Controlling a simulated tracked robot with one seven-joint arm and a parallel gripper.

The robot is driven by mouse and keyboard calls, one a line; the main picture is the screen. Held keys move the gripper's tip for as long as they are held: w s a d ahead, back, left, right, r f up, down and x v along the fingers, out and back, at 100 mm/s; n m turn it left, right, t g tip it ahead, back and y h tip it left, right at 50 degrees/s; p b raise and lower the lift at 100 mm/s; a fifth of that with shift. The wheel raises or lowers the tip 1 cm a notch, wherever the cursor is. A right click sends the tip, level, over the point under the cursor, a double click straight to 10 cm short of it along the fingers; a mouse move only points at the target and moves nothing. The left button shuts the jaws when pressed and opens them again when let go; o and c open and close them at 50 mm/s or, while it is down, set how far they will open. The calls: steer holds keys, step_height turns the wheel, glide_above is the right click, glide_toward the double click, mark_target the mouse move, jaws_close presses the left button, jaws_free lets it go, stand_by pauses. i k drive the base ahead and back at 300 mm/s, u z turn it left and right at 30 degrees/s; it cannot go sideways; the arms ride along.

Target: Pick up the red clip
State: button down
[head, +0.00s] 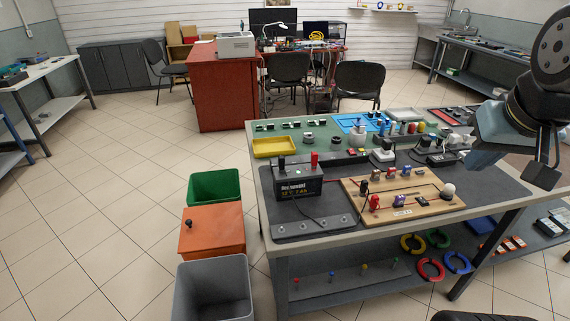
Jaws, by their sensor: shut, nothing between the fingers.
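My gripper (543,174) hangs at the right edge of the head view, above the right end of the workbench; it is shut and empty. I cannot tell for certain which thing is the red clip. A small red piece (296,283) stands at the left of the bench's lower shelf, in a row with small blue (331,276), yellow (364,267) and green (394,263) pieces. My gripper is far from both, up and to the right.
The workbench (330,239) holds a wooden circuit board (432,203) and a yellow tray (275,148). Coloured hose rings, including a red one (421,268), lie at its lower right. Green (196,194), orange (211,232) and grey (215,300) bins stand left. Floor further left is clear.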

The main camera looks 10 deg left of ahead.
mark_target(315, 155)
steer(key=u, duration=0.55)
steer(key=i, duration=0.5)
steer(key=z, duration=0.05)
steer(key=k, duration=0.9)
steer(key=u, duration=0.2)
steer(key=i, duration=0.95)
steer(key=z, duration=0.1)
